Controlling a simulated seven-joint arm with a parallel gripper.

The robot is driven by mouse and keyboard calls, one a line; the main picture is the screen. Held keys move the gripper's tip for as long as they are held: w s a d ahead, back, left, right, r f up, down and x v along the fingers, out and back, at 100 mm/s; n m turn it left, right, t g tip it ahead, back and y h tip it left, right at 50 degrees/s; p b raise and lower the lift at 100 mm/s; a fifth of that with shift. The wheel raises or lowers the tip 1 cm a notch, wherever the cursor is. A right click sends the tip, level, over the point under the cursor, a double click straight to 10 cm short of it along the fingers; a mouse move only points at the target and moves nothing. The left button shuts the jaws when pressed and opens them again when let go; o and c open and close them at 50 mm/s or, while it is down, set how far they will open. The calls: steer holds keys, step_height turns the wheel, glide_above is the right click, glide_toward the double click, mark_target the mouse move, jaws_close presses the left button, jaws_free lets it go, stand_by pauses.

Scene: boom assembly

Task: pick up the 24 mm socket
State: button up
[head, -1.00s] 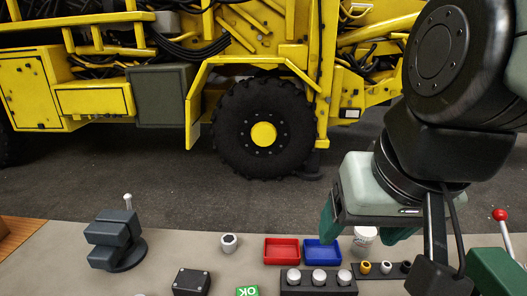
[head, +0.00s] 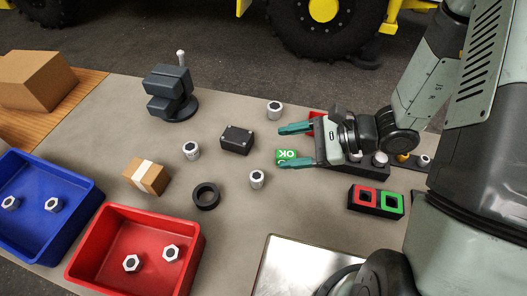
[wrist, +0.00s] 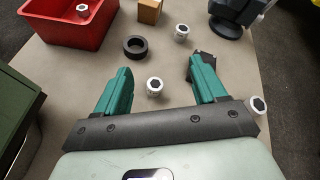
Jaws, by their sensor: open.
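Several silver sockets stand on the grey table; I cannot read sizes, so I cannot tell which is 24 mm. In the head view, one socket (head: 257,179) is near the black ring, one (head: 191,150) is left of the black box, and one (head: 274,110) is at the back. My gripper (head: 283,148) is open and empty, above the table, its fingers pointing left. In the wrist view, the socket near the ring (wrist: 155,87) appears between my open fingers (wrist: 158,70), apart from both. The back socket (wrist: 258,104) shows outside the right finger.
The red-and-green block (head: 376,201) is at right.

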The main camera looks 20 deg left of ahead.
mark_target(257, 180)
steer(key=f+m+t, duration=0.1)
steer(key=f+m, duration=0.1)
steer(key=f, duration=0.2)
steer(key=f+m+t, duration=0.1)
steer(key=f+m, duration=0.1)
steer(key=f, duration=0.2)
steer(key=s+f+m+t, duration=0.1)
steer(key=f+m, duration=0.2)
steer(key=f, duration=0.1)
steer(key=shift+a+f+y, duration=0.1)
steer(key=shift+f+y, duration=0.2)
steer(key=shift+f, duration=0.1)
steer(key=shift+t, duration=0.3)
steer(key=x, duration=0.5)
steer(key=shift+s+f, duration=0.1)
steer(key=shift+f, duration=0.2)
steer(key=shift+x, duration=2.9)
steer(key=shift+s+r, duration=0.1)
steer(key=c, duration=1.2)
